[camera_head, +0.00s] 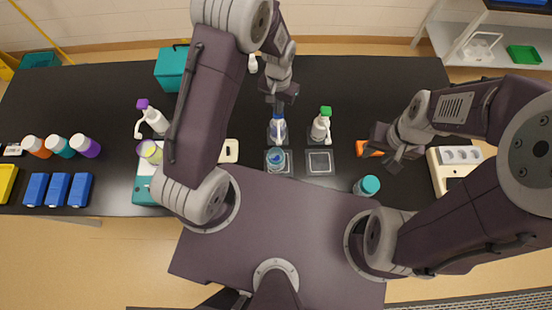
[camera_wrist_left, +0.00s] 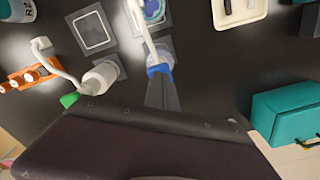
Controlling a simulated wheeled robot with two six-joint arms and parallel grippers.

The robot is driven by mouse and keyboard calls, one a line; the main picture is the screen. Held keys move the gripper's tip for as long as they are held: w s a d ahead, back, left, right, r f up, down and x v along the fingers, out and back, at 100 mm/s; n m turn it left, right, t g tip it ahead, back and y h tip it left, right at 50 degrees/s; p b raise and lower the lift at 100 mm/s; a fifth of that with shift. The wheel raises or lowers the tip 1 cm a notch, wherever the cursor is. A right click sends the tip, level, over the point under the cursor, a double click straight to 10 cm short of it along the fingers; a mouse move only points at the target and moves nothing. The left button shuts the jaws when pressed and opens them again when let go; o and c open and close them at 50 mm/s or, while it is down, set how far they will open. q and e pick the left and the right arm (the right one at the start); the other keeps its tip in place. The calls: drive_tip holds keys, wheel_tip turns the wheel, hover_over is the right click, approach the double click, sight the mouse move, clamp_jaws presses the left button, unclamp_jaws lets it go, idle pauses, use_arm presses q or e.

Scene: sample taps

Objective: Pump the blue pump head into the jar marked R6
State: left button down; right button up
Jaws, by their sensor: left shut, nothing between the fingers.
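The pump bottle with the blue head (camera_head: 278,115) stands on a dark pad behind a jar with blue contents (camera_head: 276,160). In the left wrist view the blue pump head (camera_wrist_left: 160,69) shows at the tip of my shut left gripper (camera_wrist_left: 162,80); its white spout reaches over the open jar (camera_wrist_left: 152,12). My left gripper (camera_head: 278,100) is right above the pump head, seemingly touching it. The jar's marking cannot be read. My right gripper (camera_head: 392,160) is near an orange object at the right; its finger opening is unclear.
A green-headed pump bottle (camera_head: 321,127) stands to the right, with an empty square pad (camera_head: 319,162) before it. A purple-headed bottle (camera_head: 152,118) stands left. A teal-lidded jar (camera_head: 367,186) is near the front edge. A teal box (camera_head: 172,68) stands at the back.

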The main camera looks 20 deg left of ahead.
use_arm(q)
drive_tip(key=shift+r, duration=0.1)
drive_tip(key=shift+r+p, duration=1.25)
drive_tip(key=shift+r, duration=0.1)
drive_tip(key=shift+f, duration=0.2)
drive_tip(key=shift+f+b, duration=1.15)
drive_tip(key=shift+f, duration=0.2)
drive_tip(key=shift+r, duration=0.1)
drive_tip(key=shift+r+p, duration=0.4)
drive_tip(key=shift+p, duration=0.05)
drive_tip(key=shift+r+p, duration=0.8)
drive_tip(key=shift+r, duration=0.2)
